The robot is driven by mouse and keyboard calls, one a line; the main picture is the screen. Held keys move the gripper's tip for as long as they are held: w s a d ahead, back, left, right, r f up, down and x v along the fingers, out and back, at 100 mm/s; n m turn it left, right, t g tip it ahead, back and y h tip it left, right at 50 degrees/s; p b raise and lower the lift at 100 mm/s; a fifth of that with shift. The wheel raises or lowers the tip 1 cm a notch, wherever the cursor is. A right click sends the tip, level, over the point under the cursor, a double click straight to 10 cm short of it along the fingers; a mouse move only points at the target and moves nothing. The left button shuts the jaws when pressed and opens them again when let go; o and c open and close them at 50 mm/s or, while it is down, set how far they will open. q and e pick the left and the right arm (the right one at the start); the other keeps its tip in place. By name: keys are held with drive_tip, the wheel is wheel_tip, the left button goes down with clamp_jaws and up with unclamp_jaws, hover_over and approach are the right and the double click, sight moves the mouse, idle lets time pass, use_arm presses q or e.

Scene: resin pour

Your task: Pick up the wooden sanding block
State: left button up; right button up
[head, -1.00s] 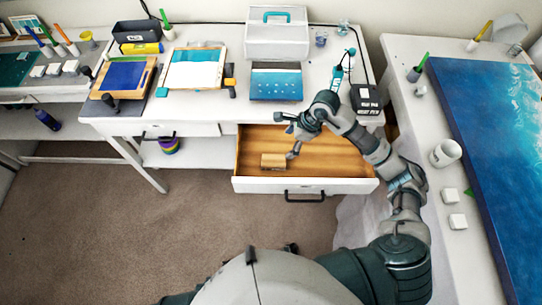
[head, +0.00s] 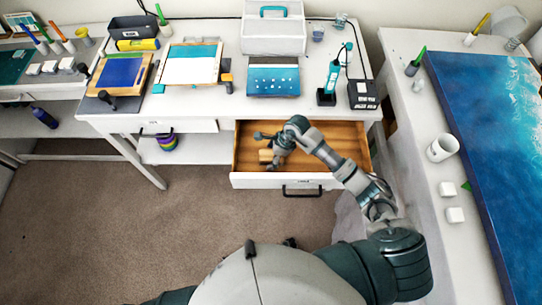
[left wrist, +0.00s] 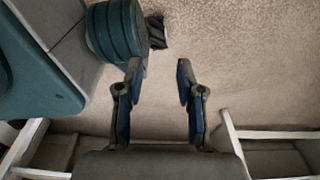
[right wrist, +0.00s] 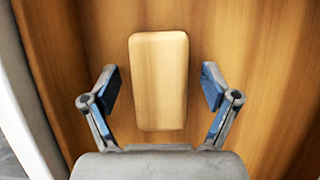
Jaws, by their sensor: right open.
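The wooden sanding block (right wrist: 158,82) is a pale rounded block on the wooden floor of the open drawer (head: 335,133). In the head view the block (head: 266,156) is partly covered by my right gripper (head: 268,150). In the right wrist view the right gripper (right wrist: 160,76) is open, with one finger on each side of the block and a visible gap to both. My left gripper (left wrist: 158,68) is open and empty over the carpet, and is out of the head view.
The drawer front (head: 290,181) with its dark handle borders the block's near side. The white workbench (head: 215,107) above holds a white case (head: 273,36), framed panels and a black device (head: 363,95). A side table with a blue panel (head: 490,130) stands to the right.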

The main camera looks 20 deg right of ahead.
drive_tip(key=shift+d, duration=0.15)
drive_tip(key=c, duration=1.3)
drive_tip(key=shift+r, duration=0.3)
wheel_tip(320, 180, up, 10)
drive_tip(key=shift+f, duration=0.25)
